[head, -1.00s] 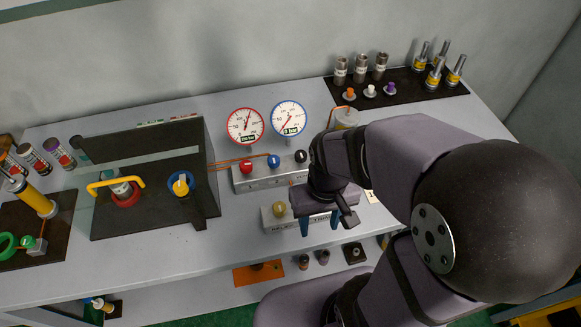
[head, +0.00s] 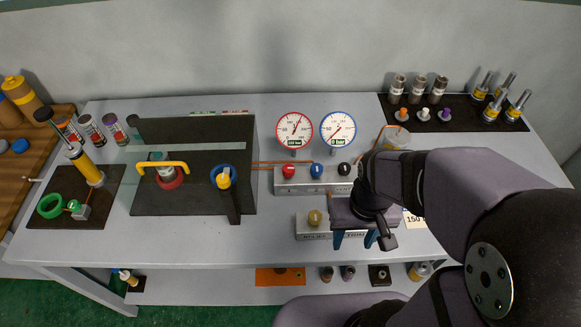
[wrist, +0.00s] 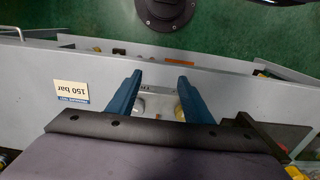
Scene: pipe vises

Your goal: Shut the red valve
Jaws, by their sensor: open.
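The red valve (head: 289,171) is a round red knob at the left end of a grey manifold block (head: 313,189), with a blue knob (head: 316,170) and a black knob (head: 344,169) to its right. My gripper (head: 354,239) is open, to the right of and nearer the front than the red valve, by the right end of a lower grey block with a yellow knob (head: 314,217). In the wrist view its two blue fingers (wrist: 158,80) are apart, with part of a grey block between them.
A red-rimmed gauge (head: 294,131) and a blue-rimmed gauge (head: 338,129) stand behind the manifold; the blue one reads 0 bar. A 150 bar card (wrist: 76,91) lies near my gripper. Bare bench (head: 270,237) lies in front.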

